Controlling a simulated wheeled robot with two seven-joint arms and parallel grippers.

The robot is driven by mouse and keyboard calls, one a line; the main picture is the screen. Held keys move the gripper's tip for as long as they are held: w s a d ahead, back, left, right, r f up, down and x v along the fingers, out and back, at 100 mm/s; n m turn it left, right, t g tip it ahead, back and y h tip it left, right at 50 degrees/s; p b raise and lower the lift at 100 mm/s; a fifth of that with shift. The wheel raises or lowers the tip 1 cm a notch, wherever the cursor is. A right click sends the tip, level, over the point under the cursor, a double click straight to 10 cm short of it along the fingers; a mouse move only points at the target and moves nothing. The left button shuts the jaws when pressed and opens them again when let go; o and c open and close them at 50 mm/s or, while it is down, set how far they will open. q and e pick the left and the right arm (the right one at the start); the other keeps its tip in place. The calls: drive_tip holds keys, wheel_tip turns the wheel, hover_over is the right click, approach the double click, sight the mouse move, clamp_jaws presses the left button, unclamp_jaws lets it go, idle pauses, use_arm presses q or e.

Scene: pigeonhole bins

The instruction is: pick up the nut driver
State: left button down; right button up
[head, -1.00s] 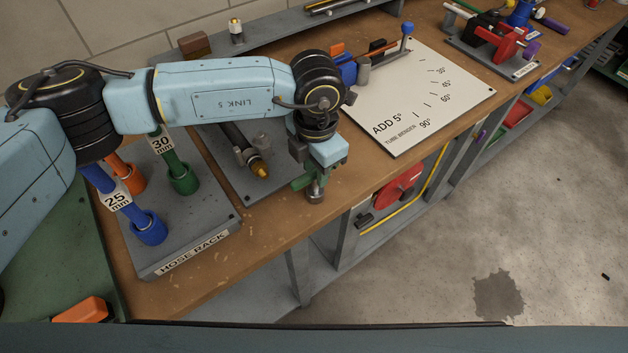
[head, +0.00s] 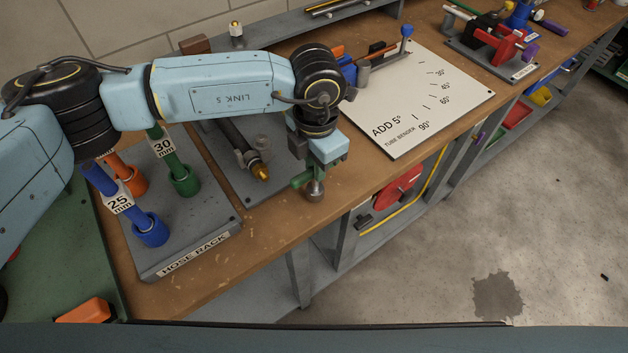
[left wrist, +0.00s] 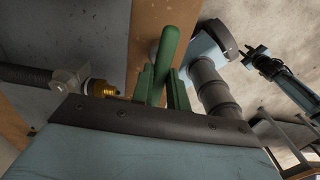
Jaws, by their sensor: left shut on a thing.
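My left gripper (head: 312,182) is above the front edge of the wooden bench, just right of the hose rack. It is shut on the nut driver. In the left wrist view, the nut driver's green round-ended handle (left wrist: 168,48) stands between the two green fingers of the gripper (left wrist: 162,88).
The grey hose rack (head: 190,250) holds blue, orange and green hose tools at left. A grey plate (head: 262,195) with a brass-tipped fitting (head: 260,172) lies close behind the gripper. The white tube bender board (head: 440,95) is to the right. Open floor lies in front.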

use_arm(q)
drive_tip(key=shift+r+p, duration=1.55)
drive_tip(key=shift+r, duration=1.7)
drive_tip(key=shift+f, duration=0.1)
